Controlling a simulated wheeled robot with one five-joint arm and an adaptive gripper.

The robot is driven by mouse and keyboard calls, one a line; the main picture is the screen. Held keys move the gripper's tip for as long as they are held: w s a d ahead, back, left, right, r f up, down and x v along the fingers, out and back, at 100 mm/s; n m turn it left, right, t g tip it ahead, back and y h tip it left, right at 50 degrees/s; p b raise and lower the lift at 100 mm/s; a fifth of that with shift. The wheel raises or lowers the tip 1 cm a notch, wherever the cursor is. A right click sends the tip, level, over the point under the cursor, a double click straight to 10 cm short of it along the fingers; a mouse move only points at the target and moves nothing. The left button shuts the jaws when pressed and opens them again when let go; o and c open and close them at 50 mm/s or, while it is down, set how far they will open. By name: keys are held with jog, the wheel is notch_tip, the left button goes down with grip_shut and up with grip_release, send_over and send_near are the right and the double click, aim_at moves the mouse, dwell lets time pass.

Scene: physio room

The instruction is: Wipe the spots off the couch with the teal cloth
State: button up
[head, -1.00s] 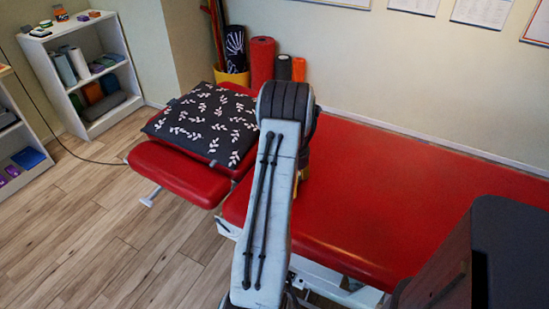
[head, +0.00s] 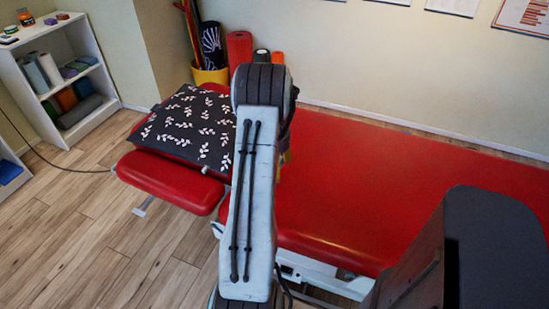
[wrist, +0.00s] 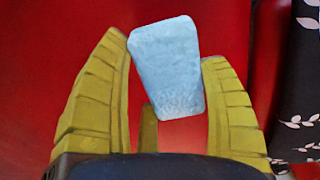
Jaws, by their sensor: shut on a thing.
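The couch (head: 400,185) is red and runs from the middle to the right in the head view, with a separate head section (head: 165,180) at the left. I can make out no spots on the red surface in either view. A pale teal-blue cloth (wrist: 165,55), a folded block, is in the wrist view. My gripper (wrist: 163,62) has yellow ribbed fingers on both sides of the cloth and is shut on it. The cloth is over the red surface; whether it touches is unclear. In the head view my arm hides the cloth and most of my gripper.
A dark leaf-patterned pillow (head: 190,125) lies on the head section, and shows at the right of the wrist view (wrist: 300,85). A yellow bin (head: 210,75) and upright rolls (head: 240,47) stand behind. A white shelf (head: 60,75) stands left. Wooden floor (head: 80,220) is clear.

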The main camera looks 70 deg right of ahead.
jog(key=shift+r+p, duration=0.6)
jog(key=shift+r, duration=0.6)
jog(key=shift+w, duration=0.1)
